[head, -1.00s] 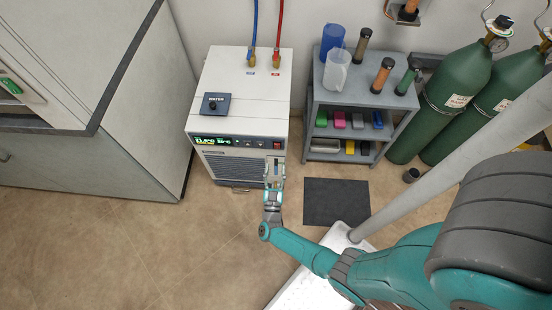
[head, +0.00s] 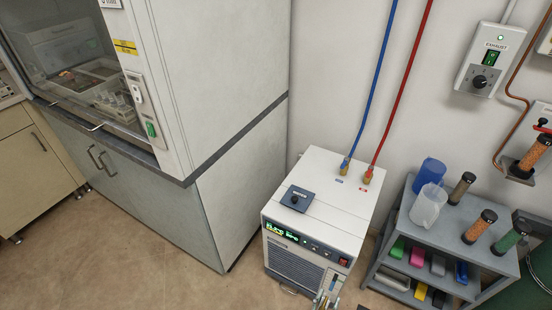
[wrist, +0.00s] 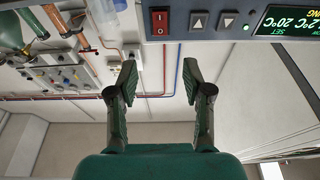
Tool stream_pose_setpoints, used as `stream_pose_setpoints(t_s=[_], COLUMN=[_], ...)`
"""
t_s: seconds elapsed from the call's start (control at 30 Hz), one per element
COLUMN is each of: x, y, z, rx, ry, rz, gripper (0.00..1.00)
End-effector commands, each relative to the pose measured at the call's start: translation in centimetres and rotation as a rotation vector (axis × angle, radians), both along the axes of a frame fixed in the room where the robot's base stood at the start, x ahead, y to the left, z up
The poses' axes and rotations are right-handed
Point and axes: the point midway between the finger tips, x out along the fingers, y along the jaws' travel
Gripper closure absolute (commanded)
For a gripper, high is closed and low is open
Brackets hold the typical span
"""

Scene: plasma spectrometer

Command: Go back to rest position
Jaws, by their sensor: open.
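My gripper (wrist: 160,88) shows in the wrist view with its two dark green fingers spread apart and nothing between them. The rest of my arm is out of the head view.
A grey shelf cart (head: 455,230) with jugs, bottles and coloured boxes stands right of the chiller. A fume hood on a grey cabinet (head: 150,190) stands to the left. Blue and red hoses rise from the chiller top. Floor (head: 140,265) is bare at the lower left.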

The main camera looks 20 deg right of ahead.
Motion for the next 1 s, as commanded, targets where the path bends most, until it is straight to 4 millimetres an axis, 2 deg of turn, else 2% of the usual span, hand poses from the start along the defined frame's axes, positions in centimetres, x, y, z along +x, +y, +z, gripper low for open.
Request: stream_pose_setpoints(t_s=[0.23,0.47,0.77,1.0], x=[-0.9,-4.6,-10.3,-15.1], y=[0.1,1.3,4.4,7.2], z=[0.1,2.0,7.1,12.7], rx=[0.012,0.061,0.125,0.164], ry=[-0.003,-0.015,0.025,0.105], rz=[0.045,0.245,0.513,0.685], gripper=[0.5,0.5,0.5,0.5])
